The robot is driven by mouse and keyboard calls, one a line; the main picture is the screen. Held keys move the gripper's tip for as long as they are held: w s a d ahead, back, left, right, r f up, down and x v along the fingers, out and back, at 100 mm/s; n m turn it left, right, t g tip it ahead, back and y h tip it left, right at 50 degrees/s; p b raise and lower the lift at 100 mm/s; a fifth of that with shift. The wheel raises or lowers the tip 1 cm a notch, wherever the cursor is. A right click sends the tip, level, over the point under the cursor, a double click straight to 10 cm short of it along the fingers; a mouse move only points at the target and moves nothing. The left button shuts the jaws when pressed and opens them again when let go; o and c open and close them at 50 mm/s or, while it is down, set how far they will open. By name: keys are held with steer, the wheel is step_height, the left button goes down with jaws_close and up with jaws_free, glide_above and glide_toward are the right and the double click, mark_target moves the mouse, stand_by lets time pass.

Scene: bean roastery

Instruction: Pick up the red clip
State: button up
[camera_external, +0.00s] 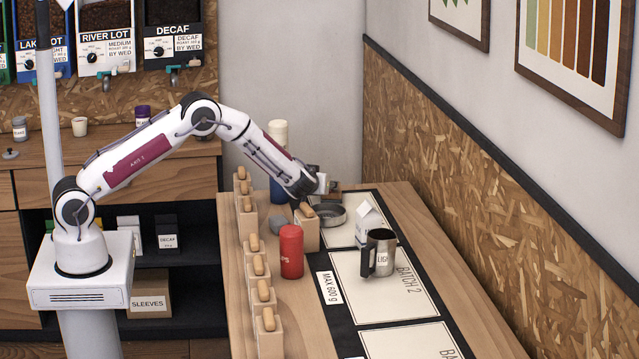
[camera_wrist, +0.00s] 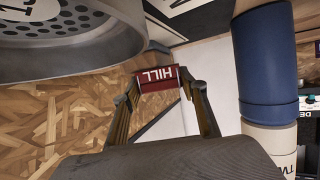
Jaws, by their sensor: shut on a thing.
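The red clip (camera_wrist: 157,77) with white "HILL" lettering is between the two fingertips of my gripper (camera_wrist: 160,88) in the wrist view. The fingers are shut on its two ends. In the external view my gripper (camera_external: 318,185) is low over the far part of the bench, near the shallow metal dish (camera_external: 331,215). I cannot make out the clip in the external view.
A blue-based canister (camera_wrist: 265,65) stands close on the right in the wrist view; a grey perforated round thing (camera_wrist: 65,30) is close at upper left. On the bench (camera_external: 285,325) are a red canister (camera_external: 291,251), a steel mug (camera_external: 380,252) and several wooden-handled blocks (camera_external: 267,340).

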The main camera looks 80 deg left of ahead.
steer(key=shift+r, duration=0.1)
steer(key=shift+r, duration=4.9)
steer(key=shift+a, duration=0.1)
steer(key=shift+s+a, duration=0.15)
steer(key=shift+a, duration=0.1)
steer(key=s+a+r, duration=0.1)
steer(key=a+r, duration=0.1)
steer(key=a, duration=0.3)
steer(key=w+d+m+t+h, duration=0.1)
steer(key=w+f+m+t+h, duration=0.1)
steer(key=w+d+m+t, duration=0.1)
steer(key=w+m+t, duration=0.1)
steer(key=shift+d+f+h, duration=0.35)
steer(key=shift+f+h, duration=0.05)
steer(key=shift+f, duration=3.1)
